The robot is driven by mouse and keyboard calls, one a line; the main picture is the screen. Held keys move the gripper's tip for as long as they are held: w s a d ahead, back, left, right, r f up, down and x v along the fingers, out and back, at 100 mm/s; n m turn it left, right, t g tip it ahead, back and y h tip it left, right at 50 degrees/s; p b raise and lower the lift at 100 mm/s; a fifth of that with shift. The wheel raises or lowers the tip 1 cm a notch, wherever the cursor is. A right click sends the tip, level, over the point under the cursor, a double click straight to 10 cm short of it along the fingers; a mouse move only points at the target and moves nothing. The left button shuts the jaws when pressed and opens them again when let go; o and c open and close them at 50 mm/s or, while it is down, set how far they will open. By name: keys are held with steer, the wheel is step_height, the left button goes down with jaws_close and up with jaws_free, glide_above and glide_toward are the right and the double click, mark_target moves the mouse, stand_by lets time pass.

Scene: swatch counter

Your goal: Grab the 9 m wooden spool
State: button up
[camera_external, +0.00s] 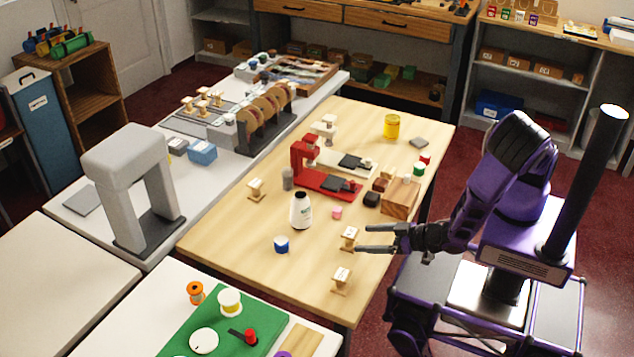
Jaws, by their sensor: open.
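Several small wooden spools with pale winding stand on the light wood table. One wooden spool (349,238) is at the right edge, just off the tips of my gripper. A second wooden spool (341,281) stands nearer the front, and a third wooden spool (255,189) is at the table's left side. Their labels are too small to read, so I cannot tell which one is 9 m. My gripper (362,239) is open and empty, its two fingers pointing left, one on either side of the line to the first spool.
A white bottle (301,211), a blue-sided spool (282,244) and a pink piece (337,213) stand left of and behind the near spool. A red machine (310,170) and a wooden block (401,197) are farther back. The front left of the wood table (235,243) is clear.

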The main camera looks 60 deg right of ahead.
mark_target(357, 238)
steer(key=x, duration=0.6)
jaws_close()
stand_by(0.3)
